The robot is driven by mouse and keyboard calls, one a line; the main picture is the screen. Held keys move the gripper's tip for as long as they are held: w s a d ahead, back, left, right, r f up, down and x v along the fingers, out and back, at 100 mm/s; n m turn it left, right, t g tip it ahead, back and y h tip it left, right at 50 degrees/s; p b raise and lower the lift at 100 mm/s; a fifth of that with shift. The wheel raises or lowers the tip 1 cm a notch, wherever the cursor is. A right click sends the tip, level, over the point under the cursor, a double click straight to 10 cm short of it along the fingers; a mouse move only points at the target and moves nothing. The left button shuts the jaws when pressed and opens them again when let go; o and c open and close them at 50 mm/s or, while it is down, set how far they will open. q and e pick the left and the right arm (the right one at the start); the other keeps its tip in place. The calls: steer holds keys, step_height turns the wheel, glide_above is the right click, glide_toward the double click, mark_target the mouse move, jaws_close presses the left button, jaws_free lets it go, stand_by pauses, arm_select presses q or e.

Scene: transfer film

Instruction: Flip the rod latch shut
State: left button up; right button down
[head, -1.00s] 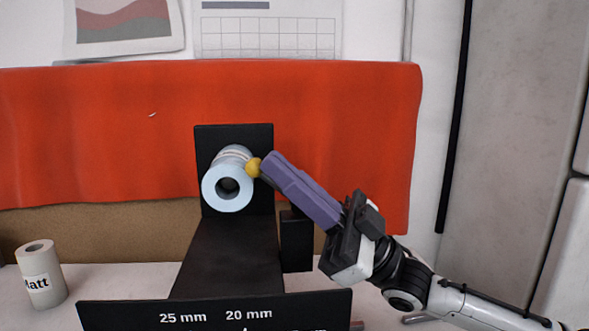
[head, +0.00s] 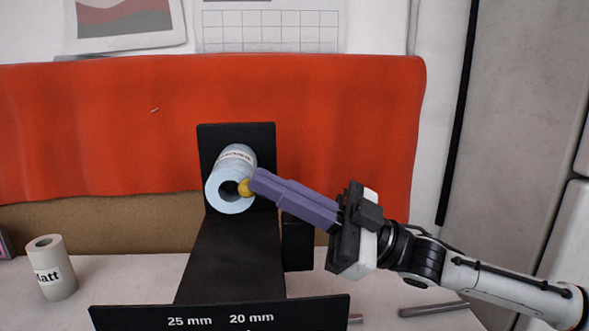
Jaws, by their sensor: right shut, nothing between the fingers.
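A light blue film roll (head: 229,203) sits on the black stand (head: 230,254) with its open core facing me. The rod itself is hidden from view. A small yellow knob (head: 244,188), which looks like the latch end, is at the right edge of the core opening, in front of the roll's face. My right gripper (head: 258,184) has its purple fingers shut, with nothing seen between them. Its fingertips are against or very close to the right side of the knob; I cannot tell if they touch. My left gripper is not in view.
A white roll labelled "Matt" (head: 51,268) stands on the table at the left. A black sign (head: 220,317) with size markings is in front of the stand. A grey bar (head: 433,309) lies at the right. A red cloth (head: 100,120) hangs behind.

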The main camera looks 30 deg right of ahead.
steer(key=shift+a+f+g+h+p, duration=0.2)
steer(key=shift+g+h+p, duration=0.3)
steer(key=shift+h+p, duration=0.2)
